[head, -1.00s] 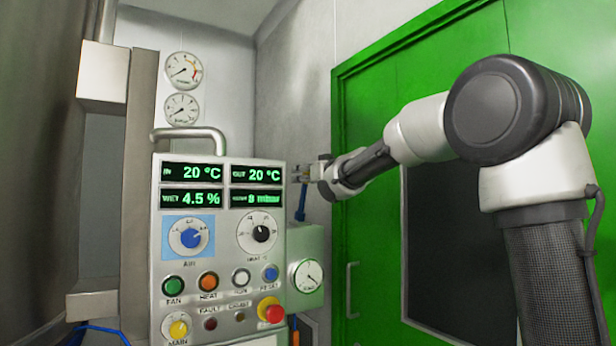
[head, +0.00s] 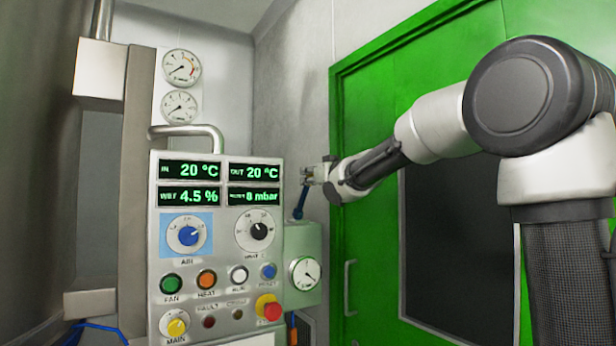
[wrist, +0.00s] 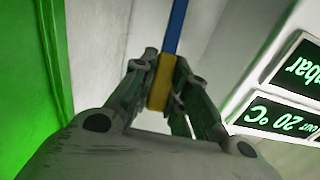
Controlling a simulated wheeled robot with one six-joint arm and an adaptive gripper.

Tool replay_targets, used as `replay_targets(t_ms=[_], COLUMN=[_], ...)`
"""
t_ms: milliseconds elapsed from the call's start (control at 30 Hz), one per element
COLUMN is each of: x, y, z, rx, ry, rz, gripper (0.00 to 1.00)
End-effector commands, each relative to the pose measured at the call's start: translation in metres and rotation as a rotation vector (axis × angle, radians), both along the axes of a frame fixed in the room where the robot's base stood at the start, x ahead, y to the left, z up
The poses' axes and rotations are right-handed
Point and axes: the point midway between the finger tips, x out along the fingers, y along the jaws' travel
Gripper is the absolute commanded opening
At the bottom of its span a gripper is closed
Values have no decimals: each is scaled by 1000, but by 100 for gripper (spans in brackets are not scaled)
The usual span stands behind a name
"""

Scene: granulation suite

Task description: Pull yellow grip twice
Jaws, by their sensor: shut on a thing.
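The yellow grip (wrist: 161,84) shows in the wrist view, between the two fingers of my gripper (wrist: 164,98). The fingers are shut on it from both sides. A blue strip (wrist: 175,28) runs from the grip to the picture's top edge. In the head view my gripper (head: 312,173) is just right of the control panel, in front of the grey wall. The blue strip (head: 300,203) hangs slanted below it there, down to a grey-green box (head: 304,240). The yellow grip cannot be made out in the head view.
The control panel (head: 215,230) with displays, knobs and buttons stands left of my gripper. A green door (head: 365,180) with a dark window and a handle (head: 349,287) is close on the right. A round gauge (head: 305,273) sits on the box below.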

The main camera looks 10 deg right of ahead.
Motion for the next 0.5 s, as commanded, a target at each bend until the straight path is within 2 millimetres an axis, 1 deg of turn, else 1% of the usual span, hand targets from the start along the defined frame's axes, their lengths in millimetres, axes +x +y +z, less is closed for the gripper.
replay_targets(t_ms=[267, 367, 500], x=[-1, -5, -14], y=[0, -2, -5], z=[-3, -6, -14], rx=[-1, -1, -2], ry=[4, 5, 5], rz=[-1, -1, -1], gripper=[3, 3, 3])
